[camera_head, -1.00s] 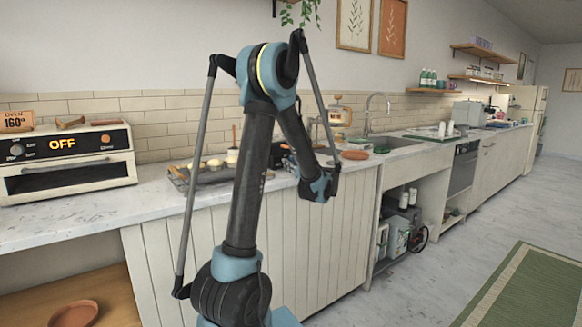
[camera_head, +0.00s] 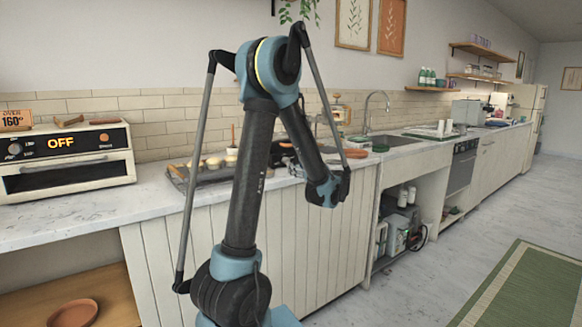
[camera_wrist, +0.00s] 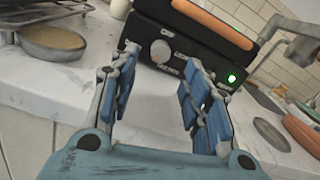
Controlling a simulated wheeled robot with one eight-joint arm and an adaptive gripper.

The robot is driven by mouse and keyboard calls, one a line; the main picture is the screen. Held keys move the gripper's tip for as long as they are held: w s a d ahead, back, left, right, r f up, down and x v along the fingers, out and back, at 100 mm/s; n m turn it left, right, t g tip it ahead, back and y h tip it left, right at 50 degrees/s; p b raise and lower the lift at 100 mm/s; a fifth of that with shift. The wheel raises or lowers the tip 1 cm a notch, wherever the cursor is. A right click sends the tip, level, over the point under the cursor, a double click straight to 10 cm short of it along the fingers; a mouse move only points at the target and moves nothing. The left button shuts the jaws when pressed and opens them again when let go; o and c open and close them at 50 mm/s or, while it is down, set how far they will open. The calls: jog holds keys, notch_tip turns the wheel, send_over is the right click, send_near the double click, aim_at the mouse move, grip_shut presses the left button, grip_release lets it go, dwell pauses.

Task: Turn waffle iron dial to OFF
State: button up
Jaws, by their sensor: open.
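The waffle iron (camera_wrist: 205,40) is black with an orange handle and stands on the counter at the top of the wrist view. Its round grey dial (camera_wrist: 160,51) is on the front face, with white lettering around it too small to read surely. I cannot tell where the dial points. A green light (camera_wrist: 231,78) glows on the face to the right of the dial. My gripper (camera_wrist: 162,60) is open and empty, with its fingertips on either side of the dial in the picture. I see no contact. In the head view my arm mostly hides the waffle iron.
A round pan (camera_wrist: 55,42) stands at the upper left of the wrist view. A brown sausage-like item (camera_wrist: 271,133) lies at the right. In the head view an oven (camera_head: 65,160) with a lit OFF display stands at the left. The marble counter (camera_head: 70,222) is clear before it.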

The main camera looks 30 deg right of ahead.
jog(key=s, duration=0.5)
jog(key=shift+s+d+f, duration=0.1)
jog(key=shift+s+d, duration=0.05)
jog(key=shift+s, duration=0.25)
jog(key=shift+s, duration=0.1)
